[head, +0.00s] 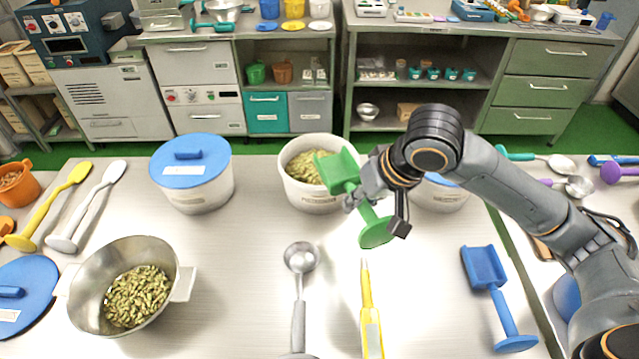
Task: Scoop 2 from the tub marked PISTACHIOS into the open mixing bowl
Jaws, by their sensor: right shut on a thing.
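The open white tub (312,197) at the middle back holds greenish pistachios (304,169); its label is too small to read. My right gripper (361,194) is shut on a green scoop (341,169) at the tub's right side. The scoop's head overlaps the tub's right rim in the picture; whether it touches the rim or holds nuts I cannot tell. The metal mixing bowl (151,252) stands open at the front left, with a heap of pistachios (137,296) in it. My left gripper is not in view.
A blue-lidded tub (193,192) stands between bowl and pistachio tub; another is partly behind my right arm. A metal ladle (299,260), yellow tool (371,325) and blue scoop (487,270) lie in front. A blue lid (28,310) lies left of the bowl.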

